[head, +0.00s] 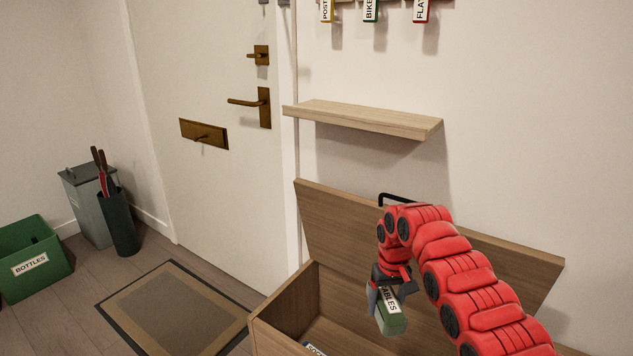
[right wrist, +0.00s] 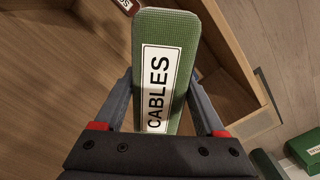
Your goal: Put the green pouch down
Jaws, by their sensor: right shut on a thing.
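The green pouch (head: 391,318) has a white label reading CABLES. My right gripper (head: 389,290) is shut on it and holds it above the open wooden chest (head: 281,309). In the right wrist view the pouch (right wrist: 182,45) sits between the two fingers of the right gripper (right wrist: 165,105), with the chest's wooden floor below it. The chest's lid (head: 340,222) stands raised against the wall. Part of the chest's inside is hidden by my right arm. My left gripper is not in view.
A labelled item (head: 315,350) lies inside the chest, and a dark red one (right wrist: 126,5) shows there in the right wrist view. A wooden shelf (head: 365,118) juts from the wall above. A doormat (head: 175,308) and a green BOTTLES crate (head: 42,280) are on the floor at left.

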